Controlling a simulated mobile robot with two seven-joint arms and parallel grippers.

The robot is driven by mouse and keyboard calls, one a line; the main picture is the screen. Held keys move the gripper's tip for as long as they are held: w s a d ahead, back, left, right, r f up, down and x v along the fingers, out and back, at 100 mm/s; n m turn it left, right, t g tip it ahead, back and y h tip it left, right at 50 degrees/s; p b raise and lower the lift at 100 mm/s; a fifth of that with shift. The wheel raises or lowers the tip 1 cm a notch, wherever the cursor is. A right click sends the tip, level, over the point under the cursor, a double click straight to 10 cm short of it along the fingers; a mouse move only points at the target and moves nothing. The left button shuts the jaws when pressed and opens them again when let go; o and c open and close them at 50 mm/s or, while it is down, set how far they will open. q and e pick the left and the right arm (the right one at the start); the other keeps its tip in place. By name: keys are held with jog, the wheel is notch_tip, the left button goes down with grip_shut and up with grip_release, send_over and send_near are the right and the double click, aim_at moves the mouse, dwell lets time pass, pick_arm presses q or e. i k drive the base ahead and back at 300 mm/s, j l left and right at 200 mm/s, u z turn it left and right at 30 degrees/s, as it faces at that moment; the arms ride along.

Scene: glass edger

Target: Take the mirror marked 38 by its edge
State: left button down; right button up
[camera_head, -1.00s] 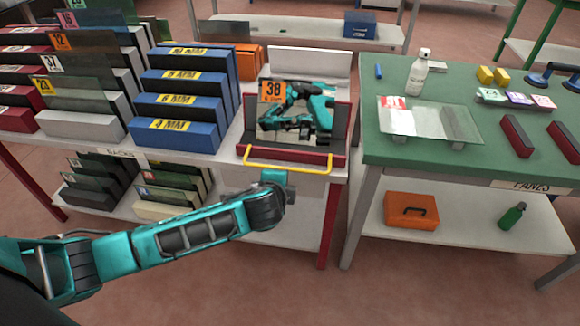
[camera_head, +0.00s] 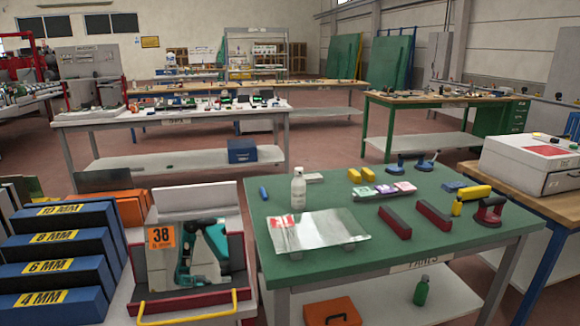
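The mirror marked 38 (camera_head: 200,258) stands in a red-edged holder (camera_head: 236,299) with a yellow bar handle along its front, at the lower left of the head view. An orange tag (camera_head: 161,237) with a black 38 is at its upper left corner. Its face shows teal and black shapes that look like a reflection of my own arm. Neither of my grippers shows directly in the view.
Blue blocks (camera_head: 58,262) labelled in MM stand close left of the mirror. The green-topped table (camera_head: 330,195) on the right carries a glass pane (camera_head: 330,231), a white bottle (camera_head: 298,188) and dark red-edged blocks (camera_head: 394,222). Floor shows between the tables behind.

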aim_at(184, 255)
jog(key=i+j, duration=0.15)
jog(key=j, duration=0.3)
jog(key=i+j, duration=0.1)
jog(key=j, duration=0.3)
jog(key=i+j, duration=0.15)
jog(key=j, duration=0.3)
jog(key=i+j, duration=0.1)
jog(key=j, duration=0.35)
jog(key=i+j, duration=0.15)
jog(key=j, duration=0.3)
